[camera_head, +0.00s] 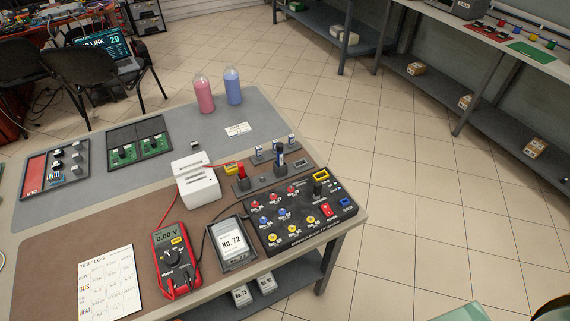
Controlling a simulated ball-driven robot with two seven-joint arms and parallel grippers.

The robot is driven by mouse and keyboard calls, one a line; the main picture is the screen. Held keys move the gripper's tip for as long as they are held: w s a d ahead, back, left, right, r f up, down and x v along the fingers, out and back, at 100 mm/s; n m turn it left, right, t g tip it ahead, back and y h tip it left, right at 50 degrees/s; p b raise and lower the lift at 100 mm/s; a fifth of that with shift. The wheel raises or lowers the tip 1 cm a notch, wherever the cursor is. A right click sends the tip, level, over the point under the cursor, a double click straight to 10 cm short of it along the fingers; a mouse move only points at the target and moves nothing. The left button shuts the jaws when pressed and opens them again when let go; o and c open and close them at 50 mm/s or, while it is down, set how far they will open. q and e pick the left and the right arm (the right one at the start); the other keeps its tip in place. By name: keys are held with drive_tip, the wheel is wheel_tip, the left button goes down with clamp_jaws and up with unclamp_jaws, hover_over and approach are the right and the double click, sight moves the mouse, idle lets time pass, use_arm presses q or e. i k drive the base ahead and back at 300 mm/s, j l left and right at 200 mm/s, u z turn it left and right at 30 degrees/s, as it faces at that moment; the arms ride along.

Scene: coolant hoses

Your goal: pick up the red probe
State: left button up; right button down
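The red probe (241,171) stands upright in a grey holder (262,181) on the table, behind the black test panel. Its lower end is hidden in the holder. The black probe (280,157) stands to its right in the same holder. The red multimeter (174,260) lies on the brown mat and reads 0.00 V. A red lead runs from the multimeter and passes behind the white toaster-like unit (196,183).
The black panel (298,213) with colored sockets sits before the holder. Pink (204,94) and blue (233,87) bottles stand at the back. Floor right of the table is clear.

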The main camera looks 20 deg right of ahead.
sight(242, 176)
drive_tip(key=z, duration=0.1)
drive_tip(key=l+u, duration=0.1)
drive_tip(key=u, duration=0.3)
drive_tip(key=l+u, duration=0.1)
drive_tip(key=u, duration=0.25)
drive_tip(key=k+l+u, duration=0.1)
drive_tip(key=u, duration=0.3)
drive_tip(key=k+l+u, duration=0.1)
drive_tip(key=u, duration=0.3)
drive_tip(key=k+l, duration=0.2)
